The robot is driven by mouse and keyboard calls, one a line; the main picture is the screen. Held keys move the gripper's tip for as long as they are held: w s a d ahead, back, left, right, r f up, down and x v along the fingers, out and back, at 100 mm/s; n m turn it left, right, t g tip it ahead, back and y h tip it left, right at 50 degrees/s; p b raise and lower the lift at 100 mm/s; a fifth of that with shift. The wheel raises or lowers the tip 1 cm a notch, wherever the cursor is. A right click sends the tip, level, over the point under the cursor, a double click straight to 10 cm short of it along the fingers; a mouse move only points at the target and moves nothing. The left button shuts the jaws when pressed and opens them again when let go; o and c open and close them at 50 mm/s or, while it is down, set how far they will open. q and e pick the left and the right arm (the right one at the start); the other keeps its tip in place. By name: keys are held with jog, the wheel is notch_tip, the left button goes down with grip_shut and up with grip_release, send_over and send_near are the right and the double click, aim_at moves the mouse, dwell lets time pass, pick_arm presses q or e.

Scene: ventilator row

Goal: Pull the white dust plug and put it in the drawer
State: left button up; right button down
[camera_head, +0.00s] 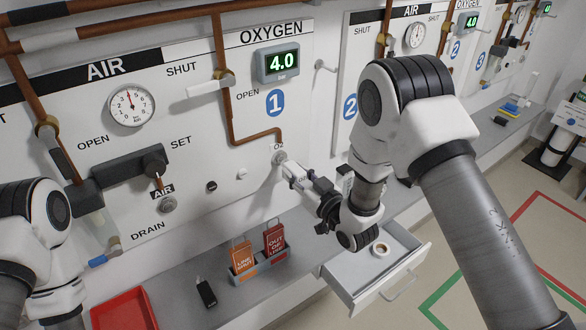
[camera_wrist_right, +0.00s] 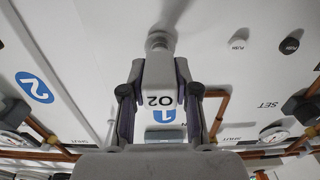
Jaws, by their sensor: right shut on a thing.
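My right gripper (camera_head: 294,174) reaches the wall by the grey round outlet (camera_head: 280,158) under the OXYGEN panel. It is shut on the white dust plug (camera_wrist_right: 159,72), which shows between the two fingers in the right wrist view. The plug's far end lines up with the round outlet (camera_wrist_right: 158,42); I cannot tell how deep it sits. An O2 marking shows between the fingers. The drawer (camera_head: 346,290) is open below and to the right of the gripper, with a small ring-shaped item (camera_head: 381,249) inside. My left arm shows at the lower left; its gripper is out of view.
On the grey shelf stand a holder (camera_head: 262,274) with orange and red tags, a small black item (camera_head: 206,292) and a red tray (camera_head: 124,310). A copper pipe (camera_head: 228,110) and a white-handled valve (camera_head: 210,87) lie above the gripper.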

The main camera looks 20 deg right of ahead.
jog(key=shift+v, duration=1)
dwell(0.6)
jog(key=v, duration=0.6)
jog(key=shift+s+b, duration=0.4)
dwell(0.6)
jog(key=shift+d+r, duration=0.15)
